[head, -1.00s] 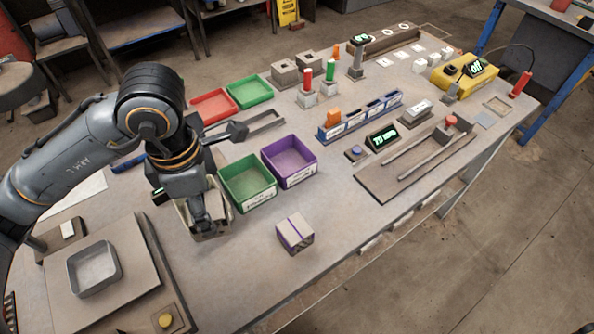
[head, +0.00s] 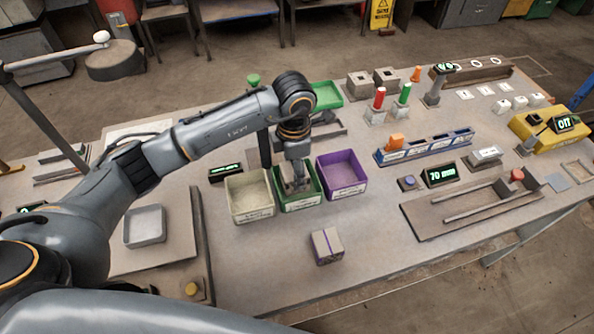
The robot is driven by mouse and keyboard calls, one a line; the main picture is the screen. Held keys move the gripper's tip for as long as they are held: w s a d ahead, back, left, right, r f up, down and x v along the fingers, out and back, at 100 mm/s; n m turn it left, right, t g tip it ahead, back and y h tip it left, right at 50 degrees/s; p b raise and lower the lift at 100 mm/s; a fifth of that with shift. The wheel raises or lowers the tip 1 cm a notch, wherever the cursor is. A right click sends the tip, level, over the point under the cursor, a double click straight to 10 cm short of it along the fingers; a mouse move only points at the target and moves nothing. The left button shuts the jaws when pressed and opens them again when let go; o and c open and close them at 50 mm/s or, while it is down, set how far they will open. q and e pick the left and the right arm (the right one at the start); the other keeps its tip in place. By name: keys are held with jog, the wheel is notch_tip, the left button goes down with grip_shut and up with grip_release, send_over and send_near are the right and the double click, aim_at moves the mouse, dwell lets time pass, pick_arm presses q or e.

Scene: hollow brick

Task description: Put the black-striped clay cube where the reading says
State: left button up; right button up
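My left gripper (head: 297,183) points down into the green bin (head: 311,204), the middle one of three. A greyish shape shows at its fingertips; I cannot tell whether it is a held cube, so the grip is unclear. A clay-coloured cube (head: 327,246) with a purple stripe sits on the bench in front of the bins. No black stripe can be made out on any cube. A beige bin (head: 252,214) stands left of the green one and a purple bin (head: 347,190) right of it. A small display (head: 226,172) with blurred green text stands behind the beige bin. My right gripper is out of view.
A display reading "70 mm" (head: 440,176) stands beside a blue rack (head: 424,148) and a railed board (head: 470,209). A yellow device (head: 546,130) is at the far right. A grey tray (head: 144,226) lies at left. Bench around the striped cube is clear.

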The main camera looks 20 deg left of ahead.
pick_arm(q)
jog(key=shift+w+f, duration=0.75)
jog(key=shift+f, duration=0.1)
notch_tip(320, 180, down, 3)
jog(key=shift+r+p, duration=0.1)
jog(key=shift+p, duration=1.05)
jog(key=shift+f, duration=0.35)
jog(key=o, duration=0.8)
jog(key=shift+f+b, duration=0.1)
jog(key=shift+b, duration=0.2)
jog(key=shift+o, duration=1)
